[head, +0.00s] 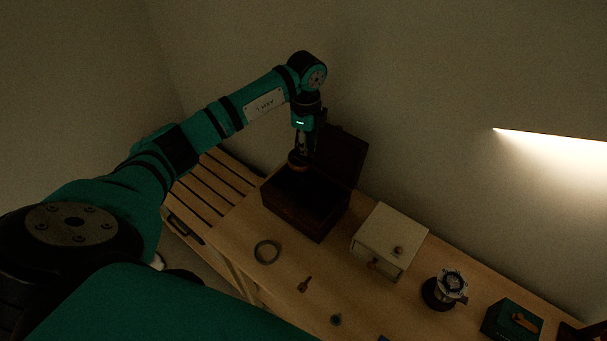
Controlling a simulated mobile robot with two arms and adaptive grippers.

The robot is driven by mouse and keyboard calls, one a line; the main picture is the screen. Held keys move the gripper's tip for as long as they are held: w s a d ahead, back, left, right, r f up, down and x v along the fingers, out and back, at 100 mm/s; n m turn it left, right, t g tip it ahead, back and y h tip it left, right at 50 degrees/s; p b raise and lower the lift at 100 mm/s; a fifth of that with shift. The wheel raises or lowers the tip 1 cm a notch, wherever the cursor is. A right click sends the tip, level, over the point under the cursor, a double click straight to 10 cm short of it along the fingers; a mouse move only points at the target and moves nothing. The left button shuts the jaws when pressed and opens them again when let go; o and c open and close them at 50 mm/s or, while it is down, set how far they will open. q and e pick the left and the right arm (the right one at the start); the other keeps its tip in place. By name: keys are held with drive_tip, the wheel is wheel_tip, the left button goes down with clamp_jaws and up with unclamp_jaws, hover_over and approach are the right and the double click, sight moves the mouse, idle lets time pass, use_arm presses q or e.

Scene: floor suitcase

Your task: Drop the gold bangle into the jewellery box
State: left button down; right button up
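The jewellery box (318,225) is dark brown, stands at the back of the wooden table, and has its lid (342,157) raised at the back. My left gripper (300,155) points down over the box opening. It appears shut on the gold bangle (298,162), a small brownish-gold ring at its fingertips. The bangle is above the box's dark inside. The fingers are small and dim, and the box floor is too dark to make out. My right gripper is not in view.
A grey ring (266,251) and a small brown key-like piece (304,285) lie in front of the box. A white drawer box (388,240), a dark round device (443,289) and a green box (511,320) stand to the right. A slatted bench (215,185) is at left.

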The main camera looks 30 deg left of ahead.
use_arm(q)
wheel_tip(320, 180, down, 5)
drive_tip(key=b, duration=0.3)
drive_tip(key=shift+f+b, duration=0.1)
drive_tip(key=shift+b, duration=0.2)
drive_tip(key=c, duration=1.4)
unclamp_jaws()
wheel_tip(320, 180, up, 12)
